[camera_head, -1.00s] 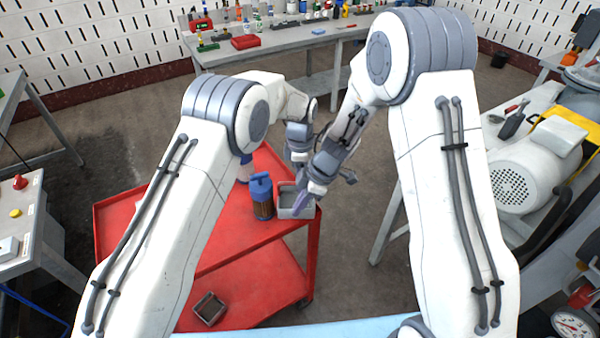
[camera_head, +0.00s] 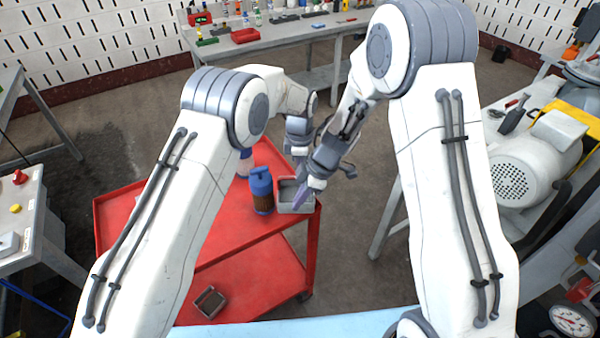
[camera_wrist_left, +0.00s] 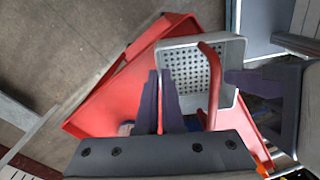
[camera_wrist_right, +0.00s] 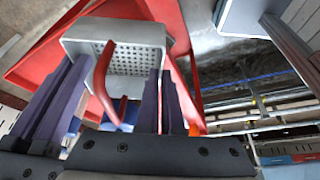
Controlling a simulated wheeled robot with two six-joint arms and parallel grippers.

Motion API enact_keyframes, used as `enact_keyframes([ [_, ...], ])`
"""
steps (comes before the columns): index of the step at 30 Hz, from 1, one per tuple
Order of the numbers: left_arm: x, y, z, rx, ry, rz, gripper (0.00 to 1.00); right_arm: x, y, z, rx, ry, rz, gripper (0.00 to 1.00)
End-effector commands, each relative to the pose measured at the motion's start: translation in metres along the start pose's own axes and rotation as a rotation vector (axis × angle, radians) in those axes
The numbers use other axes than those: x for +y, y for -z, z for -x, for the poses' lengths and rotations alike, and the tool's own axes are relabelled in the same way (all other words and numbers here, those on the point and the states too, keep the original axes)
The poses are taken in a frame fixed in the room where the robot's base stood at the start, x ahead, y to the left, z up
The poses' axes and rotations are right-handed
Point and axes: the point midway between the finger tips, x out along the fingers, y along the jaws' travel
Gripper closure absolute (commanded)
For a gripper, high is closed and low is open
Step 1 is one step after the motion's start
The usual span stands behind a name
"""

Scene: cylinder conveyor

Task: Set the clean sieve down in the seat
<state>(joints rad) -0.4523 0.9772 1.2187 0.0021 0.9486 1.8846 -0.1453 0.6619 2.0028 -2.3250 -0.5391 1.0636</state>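The sieve is a grey square box with a perforated floor (camera_wrist_left: 190,70) and a curved red handle (camera_wrist_left: 214,85) rising over it. It also shows in the right wrist view (camera_wrist_right: 130,60). In the head view the grey box (camera_head: 297,209) is at the red cart's near right corner. Whether the sieve touches the cart is unclear. I cannot make out the seat.
A blue and brown bottle (camera_head: 261,190) stands on the red cart (camera_head: 225,225) just left of the sieve. A small grey box (camera_head: 210,302) lies on the lower shelf. A workbench (camera_head: 285,33) stands behind; a motor (camera_head: 530,165) is at the right. Bare floor surrounds the cart.

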Motion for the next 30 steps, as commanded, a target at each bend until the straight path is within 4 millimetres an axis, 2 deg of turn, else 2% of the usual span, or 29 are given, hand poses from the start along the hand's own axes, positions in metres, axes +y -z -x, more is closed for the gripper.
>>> enact_keyframes([
  [24, -0.0007, 0.0011, -0.0002, 0.003, 0.003, -0.002, 1.00, 0.0008, -0.0008, 0.0002, -0.002, -0.003, 0.000, 1.00],
  [27, -0.0005, 0.0010, 0.0001, 0.003, 0.002, -0.002, 1.00, 0.0007, -0.0007, 0.0003, -0.002, -0.002, 0.000, 0.62],
  [30, -0.0003, 0.0007, 0.0001, 0.002, 0.002, -0.001, 1.00, 0.0005, -0.0005, 0.0002, -0.001, -0.002, 0.000, 0.62],
])
